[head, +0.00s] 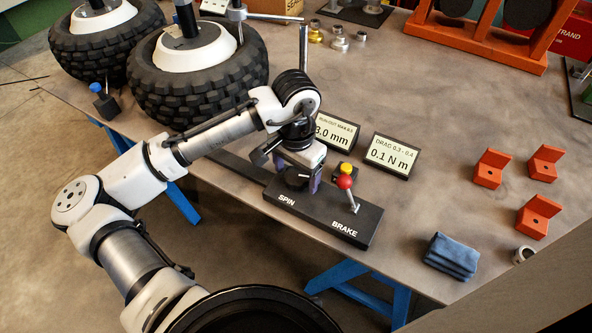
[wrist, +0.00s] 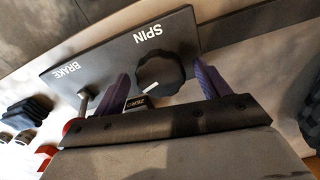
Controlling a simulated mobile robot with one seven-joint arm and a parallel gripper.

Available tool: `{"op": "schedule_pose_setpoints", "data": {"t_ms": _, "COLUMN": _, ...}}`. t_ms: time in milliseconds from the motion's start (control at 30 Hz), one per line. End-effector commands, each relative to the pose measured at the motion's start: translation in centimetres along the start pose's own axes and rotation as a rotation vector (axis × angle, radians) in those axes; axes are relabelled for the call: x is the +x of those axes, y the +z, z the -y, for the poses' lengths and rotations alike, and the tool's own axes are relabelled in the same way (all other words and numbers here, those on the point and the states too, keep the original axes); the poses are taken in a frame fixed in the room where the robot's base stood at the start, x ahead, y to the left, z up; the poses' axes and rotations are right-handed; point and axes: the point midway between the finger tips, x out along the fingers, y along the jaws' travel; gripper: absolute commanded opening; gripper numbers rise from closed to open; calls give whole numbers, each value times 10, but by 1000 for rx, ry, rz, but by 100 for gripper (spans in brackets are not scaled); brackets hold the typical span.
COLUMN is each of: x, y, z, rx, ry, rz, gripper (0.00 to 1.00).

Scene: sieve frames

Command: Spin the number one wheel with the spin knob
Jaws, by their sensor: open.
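A dark control box (head: 330,218) marked SPIN and BRAKE lies on the bench. Its black ribbed spin knob (wrist: 160,73), with a white pointer mark, shows clearly in the wrist view. My gripper (head: 299,180) is over the SPIN end of the box. Its purple fingers are open, one on each side of the knob, with gaps visible in the wrist view. I cannot tell how far down the fingers reach. Two black knobbly tyres with white hubs, the left wheel (head: 104,42) and the right wheel (head: 197,80), stand at the upper left; no wheel number is readable.
The brake lever (head: 347,190) with a red ball stands right of my gripper, near a yellow button (head: 346,169). Two displays, 3.0 mm (head: 336,132) and 0.1 N m (head: 392,154), stand behind. Orange blocks (head: 491,168) and a blue cloth (head: 450,256) lie right.

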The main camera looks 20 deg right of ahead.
Motion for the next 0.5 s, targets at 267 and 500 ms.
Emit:
{"op": "schedule_pose_setpoints", "data": {"t_ms": 267, "x": -28, "y": -1, "z": 0, "rx": 1, "ry": -2, "rz": -3, "gripper": 75}}
{"op": "schedule_pose_setpoints", "data": {"t_ms": 500, "x": -84, "y": -1, "z": 0, "rx": 0, "ry": -2, "rz": -3, "gripper": 75}}
